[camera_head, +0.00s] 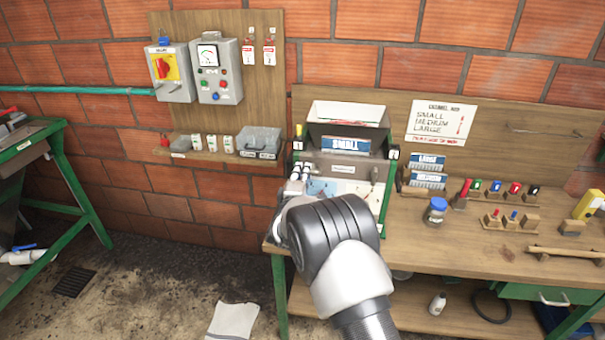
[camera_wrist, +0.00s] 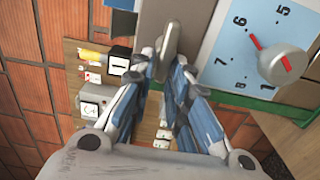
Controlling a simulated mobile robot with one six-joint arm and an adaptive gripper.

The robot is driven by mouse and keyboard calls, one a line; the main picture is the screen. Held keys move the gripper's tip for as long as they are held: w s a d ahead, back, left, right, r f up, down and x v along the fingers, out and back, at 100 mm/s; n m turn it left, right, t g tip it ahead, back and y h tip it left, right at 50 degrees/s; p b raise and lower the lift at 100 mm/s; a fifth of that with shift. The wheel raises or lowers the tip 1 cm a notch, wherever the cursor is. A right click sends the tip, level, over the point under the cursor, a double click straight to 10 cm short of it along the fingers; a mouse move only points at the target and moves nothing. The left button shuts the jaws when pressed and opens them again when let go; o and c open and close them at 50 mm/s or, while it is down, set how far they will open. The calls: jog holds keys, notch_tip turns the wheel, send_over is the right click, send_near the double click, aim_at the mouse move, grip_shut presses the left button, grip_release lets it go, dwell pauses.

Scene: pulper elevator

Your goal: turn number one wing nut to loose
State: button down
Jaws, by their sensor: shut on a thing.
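In the wrist view, my gripper (camera_wrist: 166,66) has its fingers on both sides of a flat grey upright wing (camera_wrist: 171,40), which looks like the wing nut, and is shut on it. No number shows on this wing, so I cannot tell which one it is. Beside it on the right is a light blue dial (camera_wrist: 222,72) with numerals, a red pointer and a round grey knob (camera_wrist: 283,65). In the head view, my arm hides the gripper and the wing. The pulper (camera_head: 346,114), with a blue SMALL plate (camera_head: 345,145), stands behind the arm on the bench.
The wooden bench (camera_head: 470,235) carries a blue-lidded jar (camera_head: 436,210), several coloured pegs and a LARGE plate (camera_head: 428,162) to the right. Control boxes (camera_head: 214,72) hang on a wall board.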

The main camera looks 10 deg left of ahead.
jog(key=c, duration=1.6)
grip_release()
jog(key=shift+o, duration=0.2)
jog(key=s, duration=1.2)
jog(key=shift+a, duration=0.2)
